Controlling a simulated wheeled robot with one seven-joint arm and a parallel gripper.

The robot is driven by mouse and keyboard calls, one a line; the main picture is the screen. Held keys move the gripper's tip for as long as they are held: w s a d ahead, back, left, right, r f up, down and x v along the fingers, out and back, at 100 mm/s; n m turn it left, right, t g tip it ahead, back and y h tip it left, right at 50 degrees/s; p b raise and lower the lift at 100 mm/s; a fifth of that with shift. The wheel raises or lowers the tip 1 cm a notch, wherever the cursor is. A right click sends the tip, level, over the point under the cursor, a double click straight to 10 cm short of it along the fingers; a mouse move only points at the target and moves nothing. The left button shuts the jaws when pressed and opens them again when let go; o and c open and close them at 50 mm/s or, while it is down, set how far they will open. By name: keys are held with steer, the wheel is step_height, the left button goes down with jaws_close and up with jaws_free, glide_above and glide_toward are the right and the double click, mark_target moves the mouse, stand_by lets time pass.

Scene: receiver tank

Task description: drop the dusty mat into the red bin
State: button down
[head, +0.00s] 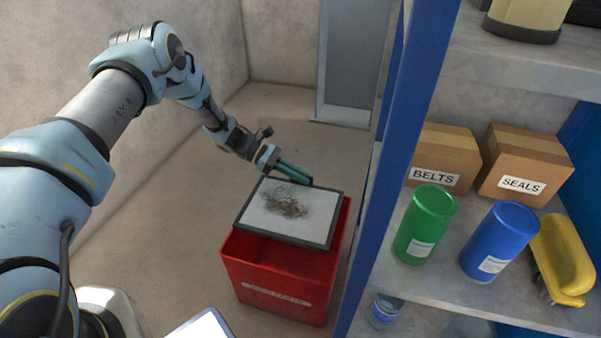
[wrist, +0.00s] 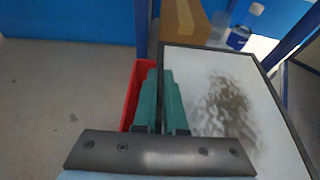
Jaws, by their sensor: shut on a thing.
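The dusty mat (head: 272,210) is a white panel with a dark frame and a grey-brown smudge of dirt. My gripper (head: 294,174) is shut on its far edge in the head view. The mat is held over the red bin (head: 275,278) and covers much of its opening. I cannot tell whether it touches the rim. In the wrist view, the green fingers (wrist: 163,100) grip the left edge of the mat (wrist: 220,100). Part of the red bin (wrist: 138,88) shows to their left. The bin's inside is mostly hidden.
A blue-framed shelf (head: 392,150) stands close to the bin's right. It holds boxes marked BELTS (head: 436,158) and SEALS (head: 524,165), a green can (head: 425,225), a blue can (head: 499,241) and a yellow object (head: 562,258). The floor left of the bin (head: 170,240) is clear.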

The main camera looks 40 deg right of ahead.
step_height(320, 180, down, 9)
steer(key=b, duration=0.6)
steer(key=c, duration=0.9)
jaws_free()
steer(key=shift+r+p, duration=3.2)
steer(key=shift+r, duration=1.8)
